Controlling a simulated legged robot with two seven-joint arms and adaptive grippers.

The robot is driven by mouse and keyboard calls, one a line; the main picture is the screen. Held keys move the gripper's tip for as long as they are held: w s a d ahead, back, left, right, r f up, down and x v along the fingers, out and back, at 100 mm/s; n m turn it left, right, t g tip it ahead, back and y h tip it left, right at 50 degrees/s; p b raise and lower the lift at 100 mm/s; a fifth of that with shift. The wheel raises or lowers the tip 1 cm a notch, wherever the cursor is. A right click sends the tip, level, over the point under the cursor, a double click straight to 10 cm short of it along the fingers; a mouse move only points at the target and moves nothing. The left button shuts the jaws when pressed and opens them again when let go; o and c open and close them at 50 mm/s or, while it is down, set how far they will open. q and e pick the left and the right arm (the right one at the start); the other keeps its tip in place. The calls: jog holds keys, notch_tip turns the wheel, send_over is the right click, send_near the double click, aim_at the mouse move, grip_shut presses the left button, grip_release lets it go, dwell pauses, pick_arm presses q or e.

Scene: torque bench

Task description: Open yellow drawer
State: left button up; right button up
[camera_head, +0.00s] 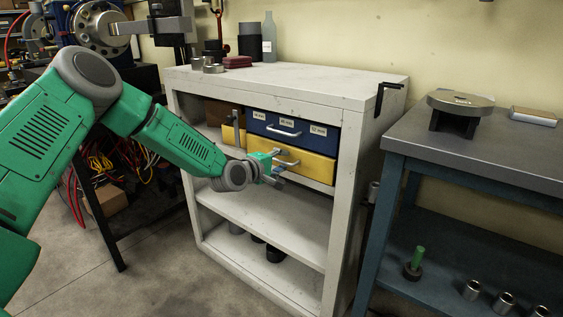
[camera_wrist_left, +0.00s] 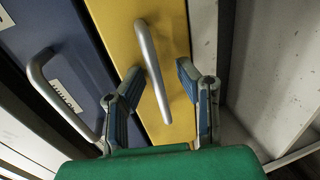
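The yellow drawer (camera_head: 309,163) sits in the white shelf unit, directly below the blue drawer (camera_head: 311,134). It appears shut. My left gripper (camera_head: 281,165) is in front of the yellow drawer. In the left wrist view the left gripper (camera_wrist_left: 158,85) is open, with one finger on each side of the yellow drawer's silver handle (camera_wrist_left: 153,70). The fingers appear apart from the handle; I cannot tell how deep they reach around it. The yellow drawer front (camera_wrist_left: 118,22) fills the middle of that view. My right gripper is not in view.
The blue drawer's handle (camera_wrist_left: 60,95) is close to the left finger in the wrist view. The white shelf unit (camera_head: 343,192) has side posts and an open lower shelf. A blue-grey bench (camera_head: 480,151) stands at right. Bare floor lies in front.

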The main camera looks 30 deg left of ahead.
pick_arm(q)
jog(key=shift+a, duration=0.2)
jog(key=shift+s+a, duration=0.1)
jog(key=shift+s, duration=0.35)
jog(key=v, duration=1.1)
